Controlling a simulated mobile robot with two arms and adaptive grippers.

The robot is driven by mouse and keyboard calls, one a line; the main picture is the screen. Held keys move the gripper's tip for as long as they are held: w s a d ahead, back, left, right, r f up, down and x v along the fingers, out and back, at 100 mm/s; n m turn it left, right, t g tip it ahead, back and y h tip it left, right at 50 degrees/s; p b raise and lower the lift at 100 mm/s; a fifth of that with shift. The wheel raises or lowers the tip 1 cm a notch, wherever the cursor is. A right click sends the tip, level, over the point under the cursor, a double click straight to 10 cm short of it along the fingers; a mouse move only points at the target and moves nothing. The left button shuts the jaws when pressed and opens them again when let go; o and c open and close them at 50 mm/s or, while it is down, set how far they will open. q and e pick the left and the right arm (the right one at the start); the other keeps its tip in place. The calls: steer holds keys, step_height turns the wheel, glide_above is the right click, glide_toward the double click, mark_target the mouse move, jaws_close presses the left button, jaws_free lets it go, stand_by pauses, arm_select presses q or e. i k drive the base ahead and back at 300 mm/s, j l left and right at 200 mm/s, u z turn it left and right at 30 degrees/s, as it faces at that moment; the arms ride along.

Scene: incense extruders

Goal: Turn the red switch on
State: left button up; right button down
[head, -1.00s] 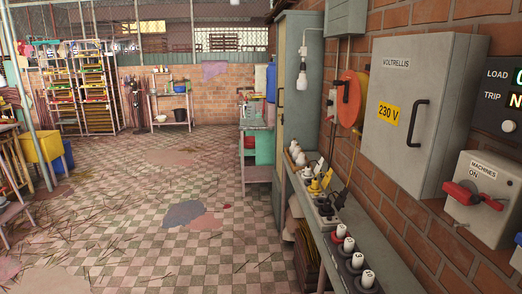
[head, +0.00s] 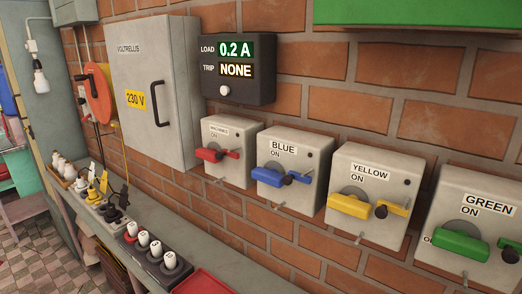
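The red switch (head: 209,155) is a red rotary handle on a grey wall box labelled "MACHINES" with "ON" above the dial. Its handle lies roughly horizontal, and a second red piece sits at its right. The box (head: 246,133) is on the brick wall, below the black display. Whether the switch is on or off I cannot tell from the handle. Neither of my grippers shows in the head view.
Boxes with blue (head: 270,176), yellow (head: 349,206) and green (head: 460,245) handles continue to the right. The display (head: 237,70) reads load 0.2 A, trip NONE. A grey cabinet (head: 155,80) hangs left. A narrow shelf (head: 140,225) with plugs runs below.

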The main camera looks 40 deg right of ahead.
mark_target(208, 155)
steer(key=z, duration=0.95)
